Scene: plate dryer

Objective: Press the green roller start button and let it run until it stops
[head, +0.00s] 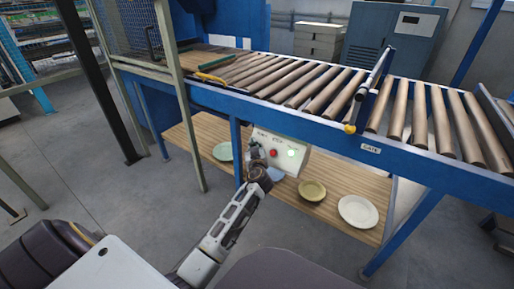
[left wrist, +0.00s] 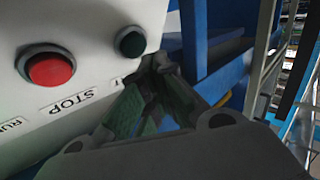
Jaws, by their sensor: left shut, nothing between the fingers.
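The white control box (head: 292,166) hangs under the blue conveyor frame in the head view. Its red stop button (head: 273,153) shows beside a bright pale-green round light (head: 291,153). In the left wrist view, the dark green button (left wrist: 130,42) stands clear on the panel, with the red button (left wrist: 50,68) and a STOP label to its left. My left gripper (head: 255,149) is shut and empty at the box's left side, covering that part in the head view. Its fingertips (left wrist: 158,66) are close beside the green button; I cannot tell whether they touch the panel. My right gripper is not in view.
The roller conveyor (head: 300,85) runs above the box; its blue front rail (head: 250,103) overhangs. A wooden shelf (head: 193,130) below holds a green plate (head: 222,151), a yellowish bowl (head: 312,191) and a white plate (head: 357,212). A post (head: 180,100) stands left of my arm.

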